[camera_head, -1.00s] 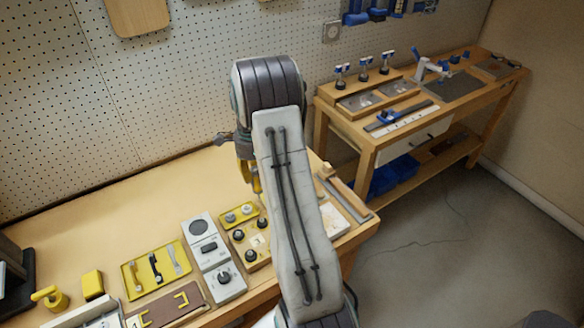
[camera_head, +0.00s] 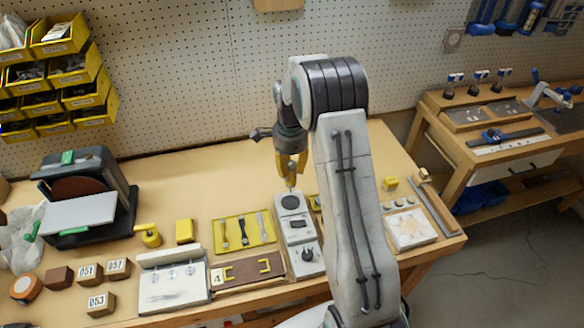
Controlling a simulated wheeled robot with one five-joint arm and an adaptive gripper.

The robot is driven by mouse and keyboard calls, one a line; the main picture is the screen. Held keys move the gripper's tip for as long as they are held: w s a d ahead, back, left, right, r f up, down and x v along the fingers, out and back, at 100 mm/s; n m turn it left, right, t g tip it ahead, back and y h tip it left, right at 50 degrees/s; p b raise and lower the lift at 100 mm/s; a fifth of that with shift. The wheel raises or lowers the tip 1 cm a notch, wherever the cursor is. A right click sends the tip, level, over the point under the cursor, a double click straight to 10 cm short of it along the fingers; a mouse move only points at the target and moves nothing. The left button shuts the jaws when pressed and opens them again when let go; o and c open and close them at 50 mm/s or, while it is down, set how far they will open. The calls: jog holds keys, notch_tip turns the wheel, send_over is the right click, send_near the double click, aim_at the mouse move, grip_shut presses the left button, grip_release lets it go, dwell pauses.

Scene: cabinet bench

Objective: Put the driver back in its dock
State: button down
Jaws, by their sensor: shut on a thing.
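My gripper (camera_head: 290,172) points down over the bench, with yellow parts at its end. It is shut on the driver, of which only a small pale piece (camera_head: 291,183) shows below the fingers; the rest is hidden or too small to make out. Just below it in the picture is a white unit (camera_head: 308,268) with a dark round spot at its far end, a dark block in the middle and a dark knob near the front. I cannot tell for sure which thing is the dock, or whether the driver's tip touches the unit.
A yellow tray (camera_head: 217,241) with several tools lies left of the unit, beside a brown board (camera_head: 240,284) with yellow brackets. A sander (camera_head: 85,197) stands far left. The back of the bench is mostly clear.

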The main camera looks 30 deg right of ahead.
aim_at(290, 180)
jog(key=shift+n, duration=0.4)
jog(key=shift+f, duration=0.1)
jog(key=shift+f, duration=0.15)
jog(key=shift+f+b, duration=0.6)
jog(key=shift+f, duration=0.85)
jog(key=shift+f+b, duration=1.05)
jog(key=shift+b, duration=0.05)
jog(key=shift+f+b, duration=2.15)
jog(key=shift+f, duration=0.05)
dwell(2.6)
